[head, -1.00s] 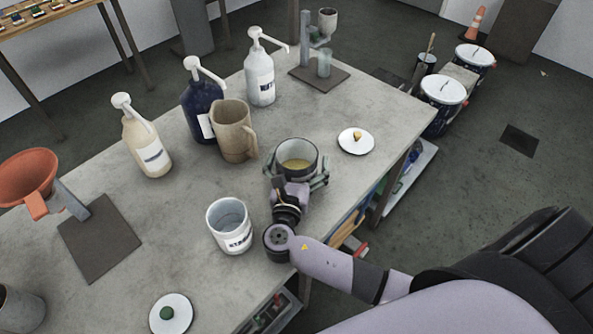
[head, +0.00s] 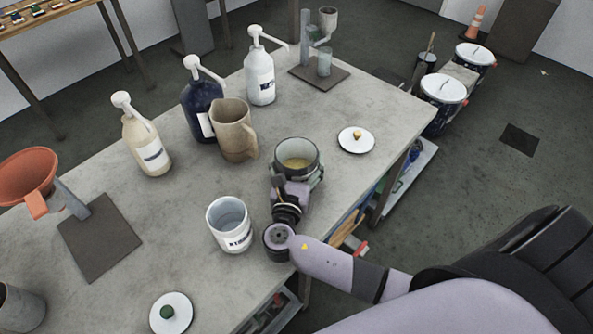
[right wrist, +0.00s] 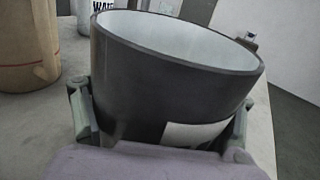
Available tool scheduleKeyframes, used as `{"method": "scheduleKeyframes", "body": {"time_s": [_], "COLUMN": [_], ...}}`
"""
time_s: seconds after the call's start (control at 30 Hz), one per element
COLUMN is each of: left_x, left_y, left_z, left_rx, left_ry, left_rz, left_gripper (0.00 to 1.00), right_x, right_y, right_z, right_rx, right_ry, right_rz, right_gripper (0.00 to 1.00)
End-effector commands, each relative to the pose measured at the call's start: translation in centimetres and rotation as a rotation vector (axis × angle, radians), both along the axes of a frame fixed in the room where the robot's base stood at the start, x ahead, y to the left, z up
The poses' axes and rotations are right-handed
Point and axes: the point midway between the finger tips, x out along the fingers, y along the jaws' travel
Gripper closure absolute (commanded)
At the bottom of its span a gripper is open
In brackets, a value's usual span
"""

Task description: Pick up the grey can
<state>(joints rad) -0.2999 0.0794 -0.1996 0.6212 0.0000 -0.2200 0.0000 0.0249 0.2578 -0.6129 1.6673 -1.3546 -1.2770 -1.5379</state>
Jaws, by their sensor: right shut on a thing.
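The grey can (head: 297,145) stands upright on the table, open at the top, with something yellowish inside. In the right wrist view the dark grey can (right wrist: 170,85) fills the middle, with part of a white label low on its side. My right gripper (head: 297,178) is shut on the can, its fingers on either side of the wall. The fingers also show at both sides of the can in the right wrist view (right wrist: 160,130). My left gripper is not in view.
A white labelled can (head: 229,236) stands just left of my right wrist. A tan jug (head: 233,140) and several pump bottles stand behind. A white lid (head: 356,140) lies to the right, another lid (head: 171,317) at the front. The table (head: 320,113) is clear behind the can.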

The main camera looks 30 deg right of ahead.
Motion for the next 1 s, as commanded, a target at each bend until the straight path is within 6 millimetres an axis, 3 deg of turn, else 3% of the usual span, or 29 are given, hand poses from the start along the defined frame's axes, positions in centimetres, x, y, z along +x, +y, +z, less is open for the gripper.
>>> {"method": "scheduleKeyframes", "body": {"time_s": [0.13,0.57,1.0], "left_x": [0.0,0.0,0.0], "left_y": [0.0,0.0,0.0], "left_z": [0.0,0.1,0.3], "left_rx": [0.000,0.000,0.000], "left_ry": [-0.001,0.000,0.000], "left_rz": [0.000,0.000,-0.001], "left_gripper": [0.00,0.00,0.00], "right_x": [0.1,0.1,0.1], "right_y": [0.0,0.0,0.0], "right_z": [0.2,0.6,4.3], "right_rx": [-0.001,-0.001,0.002], "right_ry": [-0.004,-0.004,-0.008], "right_rz": [0.000,0.000,0.000], "right_gripper": [0.70,0.70,0.70]}}
